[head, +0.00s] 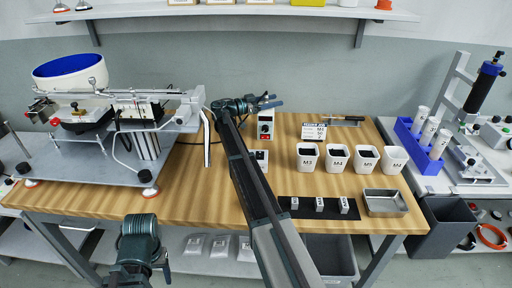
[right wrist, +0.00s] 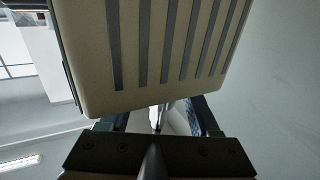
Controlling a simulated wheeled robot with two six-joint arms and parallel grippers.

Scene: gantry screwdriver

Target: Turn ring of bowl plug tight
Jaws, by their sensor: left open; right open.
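The bowl feeder's bowl (head: 70,70), white with a blue inside, stands on the machine at the left. My right gripper (head: 272,101) is open just behind and above that box. In the right wrist view a beige slotted housing (right wrist: 160,50) fills the top, and the fingers (right wrist: 160,118) reach under it. A thin metallic piece shows between them; I cannot tell whether it is the plug or its ring. My left gripper (head: 160,265) is open, low in front of the table.
White bins (head: 338,158) marked M3 to M5 and more stand right of my right arm, with a metal tray (head: 385,203) and a black mat (head: 298,212) in front. A blue rack (head: 420,146) holds white bottles. Bare wood (head: 205,190) lies left of my right arm.

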